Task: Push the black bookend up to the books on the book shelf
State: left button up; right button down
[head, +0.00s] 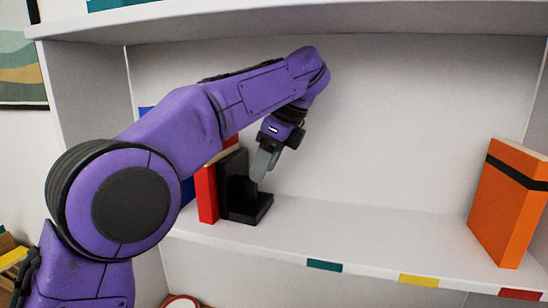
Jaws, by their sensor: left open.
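The black bookend (246,206) stands upright on the white book shelf (340,232), left of the middle, with its base plate to the right. On its left is a red book (208,196), and a blue book (187,190) shows partly behind my arm. The bookend looks close against the red book; I cannot tell whether they touch. My left gripper (262,167) points down over the bookend's base, to the right of its upright plate. It is open with nothing seen between its fingers. My right gripper is not in view.
An orange book (508,205) with a black band stands at the shelf's right. The shelf between it and the bookend is clear. Teal, yellow and red labels mark the front edge. Another shelf board (390,16) is overhead, and a side wall (88,88) is at left.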

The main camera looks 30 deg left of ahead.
aim_at(256, 185)
pick_arm(q)
jog(key=x, duration=0.5)
jog(key=shift+f+b, duration=0.15)
jog(key=shift+b, duration=0.15)
jog(key=shift+w+a+f, duration=0.1)
jog(key=shift+w+f, duration=0.05)
jog(key=shift+s, duration=0.25)
jog(key=c, duration=0.3)
grip_shut()
jog(key=shift+w+r+n, duration=0.1)
jog(key=shift+r+n, duration=0.15)
jog(key=shift+n, duration=0.05)
jog(key=shift+f, duration=0.1)
